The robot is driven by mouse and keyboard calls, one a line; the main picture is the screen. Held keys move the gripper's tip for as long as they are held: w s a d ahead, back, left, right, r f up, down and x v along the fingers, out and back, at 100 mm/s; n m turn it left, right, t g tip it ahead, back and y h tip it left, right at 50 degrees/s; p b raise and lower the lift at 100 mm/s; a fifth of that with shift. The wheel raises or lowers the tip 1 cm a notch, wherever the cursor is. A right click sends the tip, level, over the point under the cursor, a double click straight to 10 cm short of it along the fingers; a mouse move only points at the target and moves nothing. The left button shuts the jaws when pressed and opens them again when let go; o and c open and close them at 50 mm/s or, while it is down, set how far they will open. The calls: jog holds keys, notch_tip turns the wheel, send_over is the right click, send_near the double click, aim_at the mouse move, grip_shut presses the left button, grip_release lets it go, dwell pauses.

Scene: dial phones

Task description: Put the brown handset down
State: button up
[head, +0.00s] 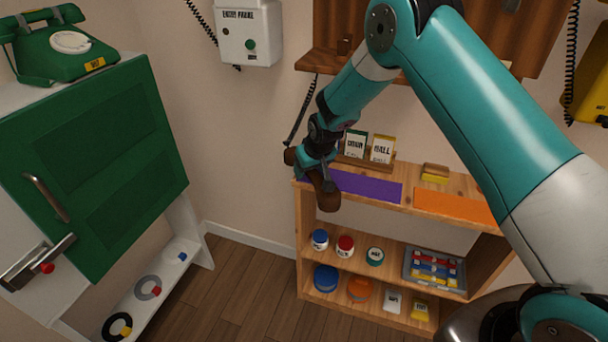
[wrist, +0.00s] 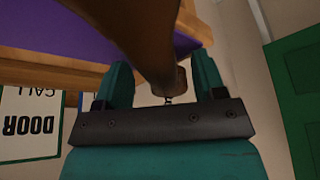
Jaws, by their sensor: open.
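The brown handset (head: 328,195) is at the left end of the shelf top, beside the purple mat (head: 368,188). Its near end shows past the shelf's front left corner, and a black coiled cord (head: 302,112) runs up from its far end. I cannot tell whether it rests on the shelf. My gripper (head: 317,165) is right over the handset's middle. In the wrist view the handset (wrist: 150,35) passes between my two teal fingers (wrist: 163,80), which stand apart with gaps beside it. The purple mat (wrist: 75,35) shows behind it.
An orange mat (head: 450,206), a yellow sponge-like block (head: 434,175) and two cards, one marked DOOR (head: 355,143), one HALL (head: 382,149), are on the shelf top. A green cabinet (head: 100,160) with a green phone (head: 62,45) stands left. Floor between is clear.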

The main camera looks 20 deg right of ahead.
grip_shut()
jog(key=shift+r, duration=0.1)
